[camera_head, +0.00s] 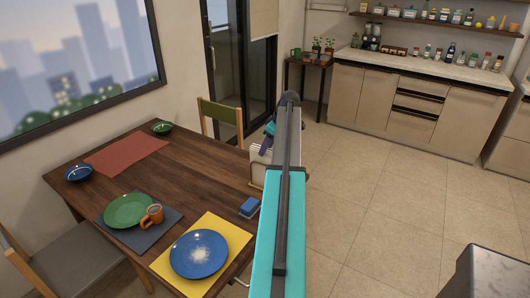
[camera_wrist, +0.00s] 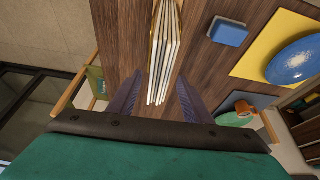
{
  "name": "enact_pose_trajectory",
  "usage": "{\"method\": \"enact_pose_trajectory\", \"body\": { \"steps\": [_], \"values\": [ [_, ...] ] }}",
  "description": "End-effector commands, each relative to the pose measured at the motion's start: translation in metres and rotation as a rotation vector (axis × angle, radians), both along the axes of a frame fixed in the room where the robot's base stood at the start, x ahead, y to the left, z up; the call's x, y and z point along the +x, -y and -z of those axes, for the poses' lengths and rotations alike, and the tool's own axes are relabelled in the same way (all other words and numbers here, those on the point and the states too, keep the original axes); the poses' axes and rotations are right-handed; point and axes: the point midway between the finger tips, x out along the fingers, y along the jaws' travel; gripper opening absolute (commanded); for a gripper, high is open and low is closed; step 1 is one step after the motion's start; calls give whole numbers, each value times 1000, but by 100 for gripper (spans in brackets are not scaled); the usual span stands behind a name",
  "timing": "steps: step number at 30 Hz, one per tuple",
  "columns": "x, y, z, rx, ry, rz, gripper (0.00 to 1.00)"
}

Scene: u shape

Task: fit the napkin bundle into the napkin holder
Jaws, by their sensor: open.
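Several thin white upright sheets with tan edges (camera_wrist: 165,50) stand on the dark wooden table. They look like the napkin holder with napkins in it, but I cannot tell bundle from holder. In the head view the white sheets (camera_head: 259,166) show at the table's right edge, partly behind my arm. A small blue block (camera_head: 249,207) lies nearer on the table; it also shows in the wrist view (camera_wrist: 229,32). I cannot tell if it is the napkin bundle. My gripper (camera_wrist: 158,78) is open, its dark fingers on either side of the sheets' near end. Contact is unclear.
The table (camera_head: 190,180) holds a blue plate (camera_head: 198,254) on a yellow mat, a green plate (camera_head: 129,210), an orange mug (camera_head: 152,215) and two small bowls. A chair (camera_head: 221,120) stands behind. Open floor lies to the right.

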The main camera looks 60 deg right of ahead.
Motion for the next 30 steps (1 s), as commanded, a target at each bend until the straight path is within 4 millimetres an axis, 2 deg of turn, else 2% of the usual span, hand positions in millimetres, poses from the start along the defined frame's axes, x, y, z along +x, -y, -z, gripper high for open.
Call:
{"method": "enact_pose_trajectory", "body": {
  "steps": [18, 24, 30],
  "values": [
    [-31, 2, -74, -1, 0, 1, 45],
    [-35, 2, -84, 0, 0, 1, 45],
    [-36, 2, -85, 1, 0, 1, 45]
  ]
}}
